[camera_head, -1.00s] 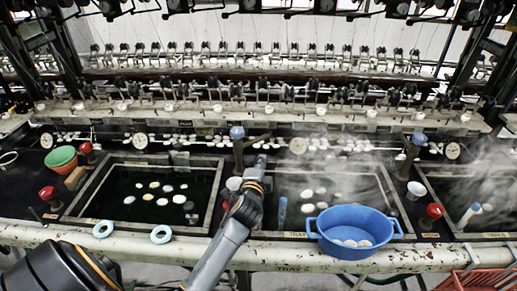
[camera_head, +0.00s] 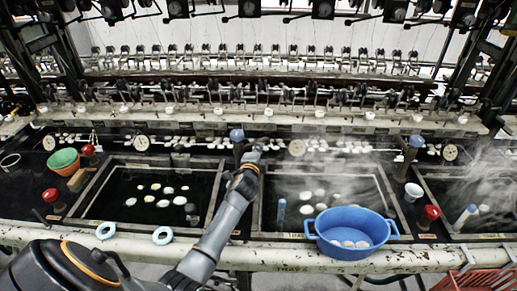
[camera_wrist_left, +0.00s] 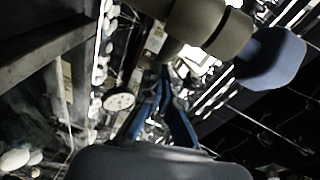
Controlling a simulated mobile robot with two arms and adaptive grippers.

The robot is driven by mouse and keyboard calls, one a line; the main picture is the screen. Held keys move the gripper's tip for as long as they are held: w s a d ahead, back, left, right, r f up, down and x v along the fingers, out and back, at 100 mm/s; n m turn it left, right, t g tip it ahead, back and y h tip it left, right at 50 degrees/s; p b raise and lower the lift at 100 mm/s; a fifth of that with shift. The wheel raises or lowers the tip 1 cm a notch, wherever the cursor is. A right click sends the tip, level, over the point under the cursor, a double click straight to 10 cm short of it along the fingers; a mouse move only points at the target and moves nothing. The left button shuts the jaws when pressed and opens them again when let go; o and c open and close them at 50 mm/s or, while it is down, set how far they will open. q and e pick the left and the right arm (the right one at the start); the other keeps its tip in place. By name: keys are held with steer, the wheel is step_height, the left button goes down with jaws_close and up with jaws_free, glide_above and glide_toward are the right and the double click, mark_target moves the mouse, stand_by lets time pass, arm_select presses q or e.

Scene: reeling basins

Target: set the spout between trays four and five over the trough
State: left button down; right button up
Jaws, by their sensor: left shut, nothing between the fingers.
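The spout between the two nearer trays is a dark post with a blue faceted knob (camera_head: 237,135). In the left wrist view, the knob (camera_wrist_left: 272,57) and a thick olive-grey pipe (camera_wrist_left: 190,22) loom at the upper right. My left gripper (camera_head: 254,156) is just right of the post, at about the height of its pipe. In the left wrist view its narrow fingers (camera_wrist_left: 164,72) converge, shut and empty, beside the pipe. I cannot tell whether they touch it. The gripper partly hides the spout's outlet, so its direction is unclear. I cannot clearly single out the trough. My right gripper is out of view.
A left tray (camera_head: 80,212) and a steaming middle tray (camera_head: 262,205) hold pale cocoons. A blue basin (camera_head: 350,250) stands on the front edge. A similar blue-knobbed spout (camera_head: 416,142) stands farther right. Red knobs, a white cup (camera_head: 413,191) and blue rings (camera_head: 162,235) sit nearby.

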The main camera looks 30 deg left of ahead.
mark_target(253, 143)
arm_select(q)
steer(key=shift+a+f+n+y+b, duration=0.15)
steer(key=shift+n+y+b, duration=0.15)
steer(key=shift+b, duration=0.4)
steer(key=shift+w+g+y+b, duration=0.2)
steer(key=shift+g+y+b, duration=0.1)
steer(key=shift+b, duration=0.05)
steer(key=n+y+b, duration=0.1)
steer(key=b, duration=0.1)
steer(key=w+a+n+g+y+b, duration=0.1)
steer(key=b, duration=0.2)
steer(key=shift+a+f+n+g+y, duration=0.15)
steer(key=shift+n+g+y, duration=0.15)
steer(key=shift+y, duration=0.1)
steer(key=shift+w+a+b, duration=0.15)
steer(key=shift+w+b, duration=0.05)
steer(key=shift+b, duration=0.3)
steer(key=shift+w+a+b, duration=0.2)
steer(key=shift+a+b, duration=0.4)
steer(key=shift+b, duration=0.15)
steer(key=b, duration=0.1)
steer(key=a+n+g+y+b, duration=0.1)
steer(key=shift+w+b, duration=0.25)
steer(key=shift+b, duration=0.1)
steer(key=shift+a+b, duration=0.15)
steer(key=shift+b, duration=0.25)
steer(key=shift+a+r+n+g+y+b, duration=0.25)
steer(key=shift+a+n+g+y+b, duration=0.25)
steer(key=shift+n+g+y+b, duration=0.4)
